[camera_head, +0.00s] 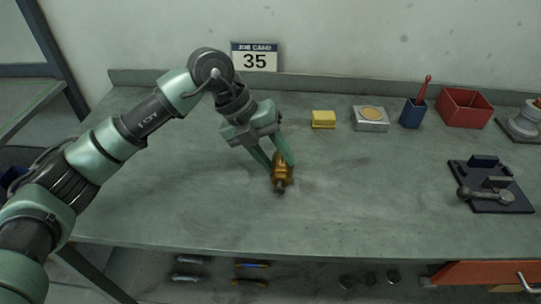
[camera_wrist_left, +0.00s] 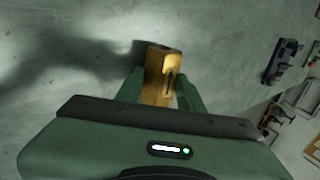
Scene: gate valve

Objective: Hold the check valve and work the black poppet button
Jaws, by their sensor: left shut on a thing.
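A brass-coloured valve body (camera_head: 281,168) is between the green fingers of my left gripper (camera_head: 279,162), over the middle of the workbench. A dark tip (camera_head: 280,187) shows at its near end; I cannot tell whether this is the black poppet button. I cannot tell whether the valve touches the bench. My right gripper is not in view.
The grey workbench (camera_head: 190,215) is clear around the valve. Along the back stand a yellow sponge (camera_head: 323,119), a silver tin (camera_head: 370,118), a blue cup (camera_head: 412,114) and a red bin (camera_head: 465,107). A dark vise-like fixture (camera_head: 490,187) sits at right.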

